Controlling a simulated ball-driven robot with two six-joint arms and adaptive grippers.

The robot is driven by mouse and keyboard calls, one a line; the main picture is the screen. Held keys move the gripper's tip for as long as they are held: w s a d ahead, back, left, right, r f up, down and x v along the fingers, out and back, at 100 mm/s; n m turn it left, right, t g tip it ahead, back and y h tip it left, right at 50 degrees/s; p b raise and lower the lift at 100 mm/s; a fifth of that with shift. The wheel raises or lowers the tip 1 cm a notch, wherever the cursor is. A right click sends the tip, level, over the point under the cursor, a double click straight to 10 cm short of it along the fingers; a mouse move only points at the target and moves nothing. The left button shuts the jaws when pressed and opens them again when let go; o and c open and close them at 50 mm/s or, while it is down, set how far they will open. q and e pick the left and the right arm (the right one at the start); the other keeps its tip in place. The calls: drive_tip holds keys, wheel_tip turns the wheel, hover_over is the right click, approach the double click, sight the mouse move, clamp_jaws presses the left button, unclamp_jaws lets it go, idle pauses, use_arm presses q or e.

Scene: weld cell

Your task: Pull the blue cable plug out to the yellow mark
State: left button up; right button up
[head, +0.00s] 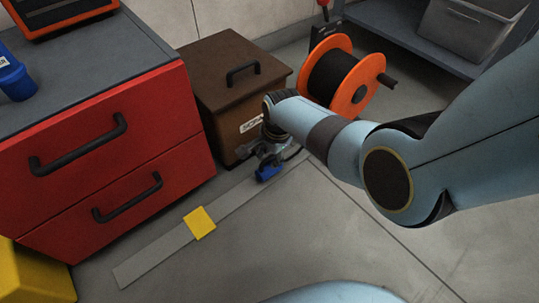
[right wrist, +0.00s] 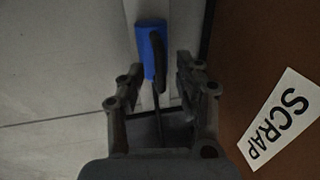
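The blue cable plug (head: 268,172) lies on a grey strip (head: 151,258) on the floor, toward the strip's far end. The yellow mark (head: 200,222) is a square across the strip, nearer and to the left of the plug. My right gripper (head: 267,154) is at the plug, pointing down. In the right wrist view, its fingers (right wrist: 160,68) are apart, with the blue plug (right wrist: 151,48) and a black handle or cable piece between and just beyond the tips. I see a gap on both sides, so no grip shows. My left gripper is not in view.
A brown scrap box (head: 217,83) with a handle stands just behind the plug. An orange cable reel (head: 376,67) stands at the back. A red drawer cabinet (head: 105,160) borders the strip on the left. A yellow block (head: 30,280) sits front left. Floor right of the strip is clear.

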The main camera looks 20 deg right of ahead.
drive_tip(key=shift+c, duration=0.2)
clamp_jaws()
idle(0.3)
